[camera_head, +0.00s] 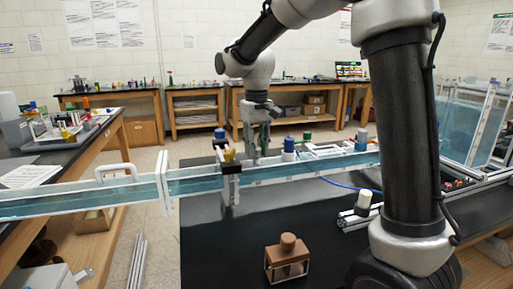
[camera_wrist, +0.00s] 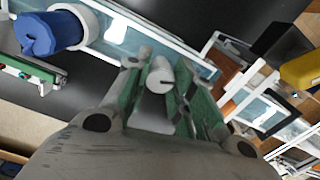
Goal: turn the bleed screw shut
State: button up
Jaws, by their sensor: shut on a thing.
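In the wrist view, a pale grey cylindrical screw head with a dark slot (camera_wrist: 160,77), which looks like the bleed screw, sits between the green fingers of my gripper (camera_wrist: 158,90). The jaws are closed around it. In the head view, my gripper (camera_head: 256,138) points down at the far side of the long clear channel. The screw is too small or hidden to make out there.
A blue cap in a white collar (camera_wrist: 52,32) stands left of the fingers in the wrist view. A yellow block (camera_wrist: 302,71) is at the right.

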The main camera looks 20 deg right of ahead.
jog(key=m, duration=0.4)
jog(key=shift+m, duration=0.3)
dwell(0.4)
jog(key=o, duration=1)
jog(key=shift+o, duration=0.2)
notch_tip(320, 180, up, 12)
